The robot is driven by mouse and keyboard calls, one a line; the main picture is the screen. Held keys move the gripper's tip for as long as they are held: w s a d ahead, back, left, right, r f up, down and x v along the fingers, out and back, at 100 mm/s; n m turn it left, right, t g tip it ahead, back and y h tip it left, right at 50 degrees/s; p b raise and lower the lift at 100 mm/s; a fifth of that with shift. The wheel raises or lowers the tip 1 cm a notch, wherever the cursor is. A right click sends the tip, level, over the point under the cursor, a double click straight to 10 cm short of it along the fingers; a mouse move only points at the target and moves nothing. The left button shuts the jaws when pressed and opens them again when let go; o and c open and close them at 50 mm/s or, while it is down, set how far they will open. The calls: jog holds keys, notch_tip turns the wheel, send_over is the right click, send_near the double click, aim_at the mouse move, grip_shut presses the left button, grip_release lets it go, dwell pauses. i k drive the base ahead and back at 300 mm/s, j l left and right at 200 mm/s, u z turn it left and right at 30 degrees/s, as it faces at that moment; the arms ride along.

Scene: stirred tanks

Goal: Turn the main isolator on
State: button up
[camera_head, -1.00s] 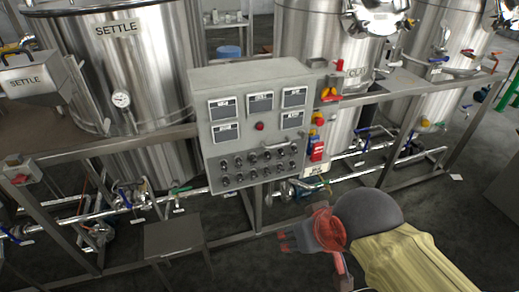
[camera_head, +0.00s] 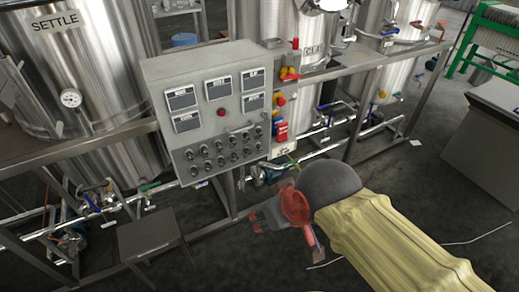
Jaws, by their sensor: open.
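The grey control panel (camera_head: 205,120) stands in the middle, with labelled displays, a red button and rows of dark knobs on its front. On its right side is a red-and-yellow rotary handle (camera_head: 289,74), which looks like the main isolator; its marking is too small to read. Below it are a red-and-yellow button (camera_head: 279,100) and a red box (camera_head: 281,131). My gripper (camera_head: 262,218) is open and empty, in front of and below the panel's lower right corner, apart from it. My arm's yellow sleeve reaches in from the lower right.
Steel tanks, one marked SETTLE (camera_head: 80,50), stand behind a metal frame rail (camera_head: 385,65). Pipes and valves run low behind the panel. A small grey stand (camera_head: 148,240) is at lower left. A grey cabinet (camera_head: 485,140) is at right. The floor between is mostly clear.

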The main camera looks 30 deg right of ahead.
aim_at(287, 74)
jog(key=k+l, duration=0.1)
jog(key=l, duration=0.35)
jog(key=k+l, duration=0.1)
jog(key=l, duration=0.3)
jog(key=k+l, duration=0.1)
jog(key=l, duration=0.35)
jog(key=k+l, duration=0.1)
jog(key=l, duration=0.3)
jog(key=i+l+u, duration=0.05)
